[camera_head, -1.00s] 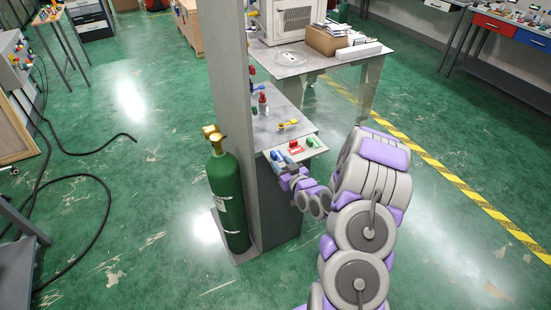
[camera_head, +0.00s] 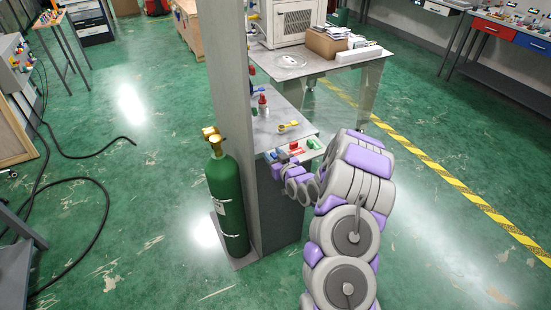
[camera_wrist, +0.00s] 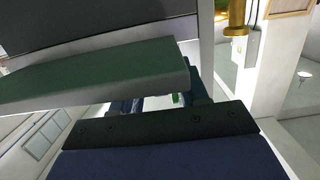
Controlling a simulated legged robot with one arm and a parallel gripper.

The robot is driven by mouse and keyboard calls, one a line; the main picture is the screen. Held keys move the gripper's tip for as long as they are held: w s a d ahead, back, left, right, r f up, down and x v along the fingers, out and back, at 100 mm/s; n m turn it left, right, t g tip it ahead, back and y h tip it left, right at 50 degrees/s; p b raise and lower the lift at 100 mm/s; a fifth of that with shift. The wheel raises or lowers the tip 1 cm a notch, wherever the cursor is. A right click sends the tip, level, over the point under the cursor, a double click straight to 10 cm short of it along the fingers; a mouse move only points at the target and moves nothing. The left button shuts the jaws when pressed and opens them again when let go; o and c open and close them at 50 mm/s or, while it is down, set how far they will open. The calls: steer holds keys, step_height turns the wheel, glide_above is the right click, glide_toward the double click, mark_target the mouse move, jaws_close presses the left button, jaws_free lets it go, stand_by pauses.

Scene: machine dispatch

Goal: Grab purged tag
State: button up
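Small coloured pieces lie on the sloped front panel (camera_head: 321,150) of the grey workstation: a red one (camera_head: 295,148) and a green one (camera_head: 312,143). Any lettering is too small to read, so I cannot tell which is the purged tag. My gripper (camera_head: 279,161) is at the panel's left front edge, close to the red piece, and partly hides that area. In the wrist view my gripper (camera_wrist: 158,101) shows its fingers apart, with a pale strip and a small green patch (camera_wrist: 176,98) beyond the gap. Nothing is visibly held.
A grey upright post (camera_head: 236,110) and a green gas cylinder (camera_head: 228,200) stand left of the workstation. A red-topped bottle (camera_head: 263,106) and a yellow piece (camera_head: 288,126) are on its top. A table (camera_head: 345,62) with boxes stands behind. Floor is clear to the right.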

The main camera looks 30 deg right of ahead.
jaws_close()
stand_by(0.4)
